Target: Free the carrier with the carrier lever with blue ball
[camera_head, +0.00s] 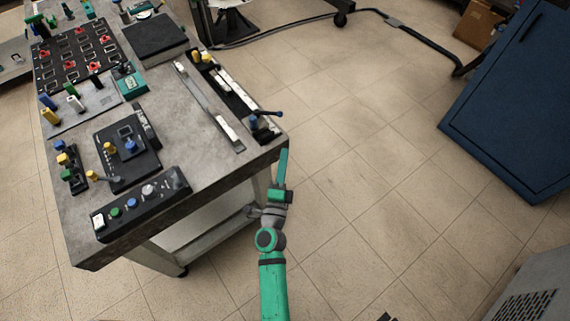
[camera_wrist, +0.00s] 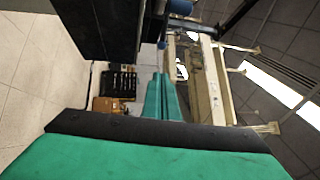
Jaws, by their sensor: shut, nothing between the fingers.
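A dark carrier (camera_head: 262,130) sits at the near end of a long black rail (camera_head: 226,87) along the table's right side. A carrier lever with a blue ball (camera_head: 280,114) sticks out from it to the right, past the table edge. A second blue knob (camera_head: 253,117) shows on its left. My green gripper (camera_head: 284,153) is shut and empty, just off the table's right corner, in front of the lever and apart from it. In the wrist view my closed fingers (camera_wrist: 162,80) point ahead. A blue rounded piece (camera_wrist: 180,8) shows above them; I cannot tell which knob it is.
Two yellow knobs (camera_head: 202,57) stand at the rail's far end. A grey and white bar (camera_head: 208,105) lies left of the rail. Black control boxes (camera_head: 128,148) fill the table's left. Floor right of the table is clear up to a blue cabinet (camera_head: 520,100).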

